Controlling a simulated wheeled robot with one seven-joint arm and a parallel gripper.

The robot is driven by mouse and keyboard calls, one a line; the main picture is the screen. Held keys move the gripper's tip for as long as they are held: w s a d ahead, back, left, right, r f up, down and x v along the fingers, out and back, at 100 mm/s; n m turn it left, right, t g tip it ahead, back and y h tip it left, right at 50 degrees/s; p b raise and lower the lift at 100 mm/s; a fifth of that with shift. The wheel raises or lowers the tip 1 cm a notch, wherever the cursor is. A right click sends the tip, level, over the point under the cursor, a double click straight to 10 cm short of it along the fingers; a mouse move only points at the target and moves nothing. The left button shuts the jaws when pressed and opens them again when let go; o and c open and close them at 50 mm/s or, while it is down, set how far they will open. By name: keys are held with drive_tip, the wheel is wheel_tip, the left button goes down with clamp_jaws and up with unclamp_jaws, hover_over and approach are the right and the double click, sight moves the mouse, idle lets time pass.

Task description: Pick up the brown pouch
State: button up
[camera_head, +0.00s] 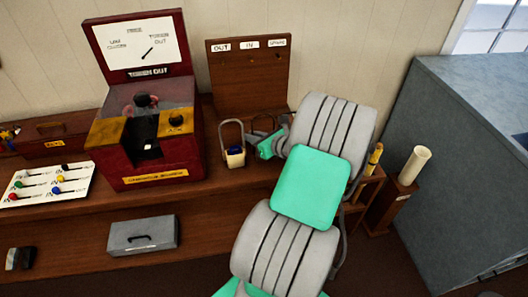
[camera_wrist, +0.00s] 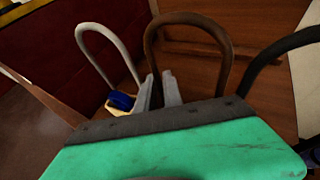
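The brown pouch shows in the wrist view as a tall brown looped handle (camera_wrist: 190,20); its body is hidden behind my gripper. In the head view its loop (camera_head: 262,133) stands at the back of the counter. My gripper (camera_wrist: 159,77) has its two grey fingers close together with a narrow gap, at the lower left leg of that loop. The leg seems to run down between the fingertips; whether they press on it is unclear. In the head view my green gripper (camera_head: 268,146) is beside the loop, partly hidden by my arm.
A pale-handled pouch (camera_head: 233,155) with something blue inside stands just left. A dark loop (camera_wrist: 285,48) rises at right. Behind is a wooden board (camera_head: 248,85) with labels. A red box (camera_head: 165,165) stands left; a white tube (camera_head: 415,165) stands right.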

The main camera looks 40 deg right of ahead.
clamp_jaws()
drive_tip(key=shift+r, duration=0.1)
idle(1.2)
wheel_tip(320, 180, up, 18)
idle(0.4)
idle(0.5)
